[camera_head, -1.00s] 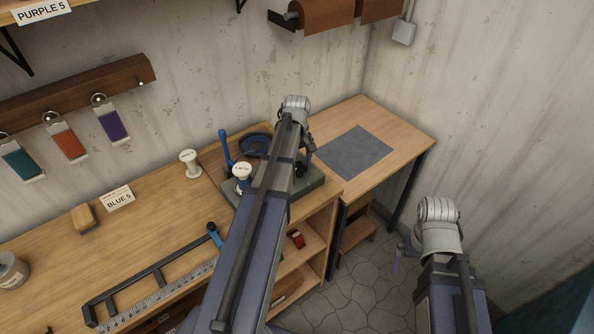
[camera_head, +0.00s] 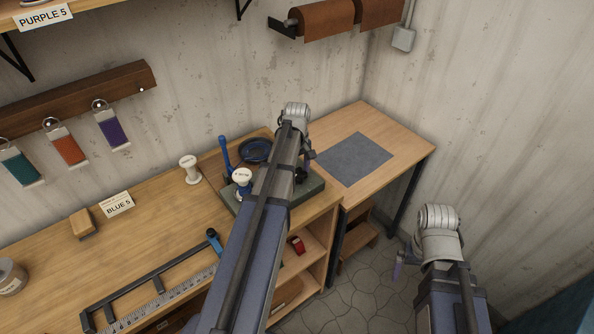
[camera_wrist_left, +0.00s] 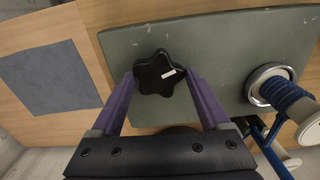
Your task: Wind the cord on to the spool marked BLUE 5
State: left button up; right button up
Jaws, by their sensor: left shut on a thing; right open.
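My left gripper (camera_wrist_left: 160,85) is shut on a black star-shaped knob (camera_wrist_left: 158,74) with a white mark, at the edge of a grey-green base plate (camera_wrist_left: 215,40). In the head view the left arm hides much of this knob. A white-flanged spool (camera_head: 242,176) stands on the plate; the left wrist view shows blue cord (camera_wrist_left: 288,92) wound around it. Its marking is unreadable. A blue handle (camera_head: 225,153) rises beside it. A dark blue coil (camera_head: 256,150) lies behind. My right gripper (camera_head: 397,268) is open and empty, above the floor at the right.
A second white spool (camera_head: 190,169) stands on the bench left of the plate. A BLUE 5 card (camera_head: 118,204), a tan block (camera_head: 83,223) and a ruler rail (camera_head: 160,290) lie on the bench. A grey mat (camera_head: 354,156) covers part of the right table.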

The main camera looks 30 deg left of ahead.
pick_arm(q)
jog(key=shift+m, duration=0.3)
jog(key=m, duration=1.2)
jog(key=shift+w+m, duration=0.1)
jog(key=shift+m, duration=0.2)
jog(key=m, duration=1.2)
jog(key=shift+m, duration=0.3)
jog(key=o, duration=1.2)
jog(key=shift+w, duration=0.1)
